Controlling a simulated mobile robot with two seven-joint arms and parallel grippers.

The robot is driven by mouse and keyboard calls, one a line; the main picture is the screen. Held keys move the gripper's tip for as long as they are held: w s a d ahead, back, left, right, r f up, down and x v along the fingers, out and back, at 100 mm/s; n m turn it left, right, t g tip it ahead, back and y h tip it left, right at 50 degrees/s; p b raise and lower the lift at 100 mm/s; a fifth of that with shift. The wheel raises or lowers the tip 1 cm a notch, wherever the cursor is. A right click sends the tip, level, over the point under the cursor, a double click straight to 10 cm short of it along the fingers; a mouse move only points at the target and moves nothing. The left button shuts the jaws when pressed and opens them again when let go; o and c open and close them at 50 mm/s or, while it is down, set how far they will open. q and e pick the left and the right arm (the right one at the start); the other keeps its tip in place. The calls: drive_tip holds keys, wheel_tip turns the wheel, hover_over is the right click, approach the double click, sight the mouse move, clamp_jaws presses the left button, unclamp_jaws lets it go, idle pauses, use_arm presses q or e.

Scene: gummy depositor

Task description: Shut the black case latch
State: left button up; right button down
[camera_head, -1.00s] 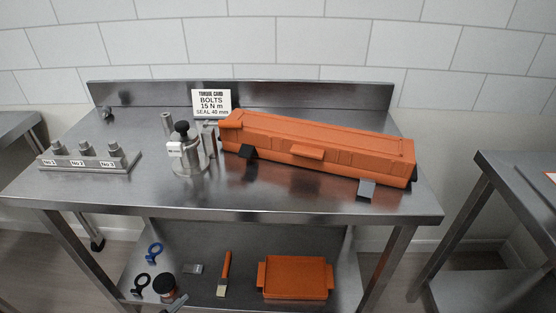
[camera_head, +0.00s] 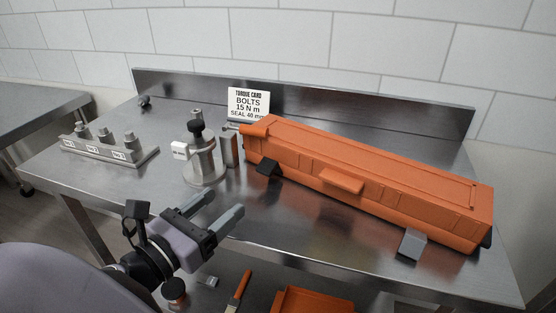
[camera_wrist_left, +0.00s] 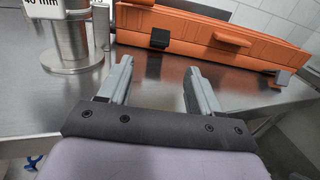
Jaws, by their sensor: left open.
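A long orange case (camera_head: 370,170) lies closed-lidded on the steel table and also shows in the left wrist view (camera_wrist_left: 205,30). The black case latch (camera_head: 268,169) juts out from the left part of its front face. In the left wrist view the black latch (camera_wrist_left: 160,38) is ahead of my fingers. A grey latch (camera_head: 412,243) juts out near the case's right end. My left gripper (camera_head: 223,206) is open and empty, in front of and left of the black latch, apart from it. The left wrist view shows its two fingers spread (camera_wrist_left: 158,70). My right gripper is not in view.
A metal cylinder fixture (camera_head: 203,165) with a black knob stands left of the case. A bolt block (camera_head: 110,150) sits further left. A torque card (camera_head: 248,103) stands behind. The tabletop before the case is clear. An orange tray (camera_head: 312,301) is on the lower shelf.

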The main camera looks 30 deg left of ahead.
sight(264, 169)
use_arm(q)
drive_tip(key=shift+w, duration=0.35)
drive_tip(key=shift+w+d+b, duration=0.15)
drive_tip(key=shift+w+b, duration=0.25)
drive_tip(key=shift+w, duration=0.45)
drive_tip(key=shift+w+r, duration=0.15)
drive_tip(key=shift+w, duration=1.1)
drive_tip(key=w, duration=0.6)
drive_tip(key=shift+d, duration=0.15)
drive_tip(key=shift+w+d+p, duration=0.1)
drive_tip(key=shift+w+p, duration=0.2)
drive_tip(key=shift+w, duration=0.45)
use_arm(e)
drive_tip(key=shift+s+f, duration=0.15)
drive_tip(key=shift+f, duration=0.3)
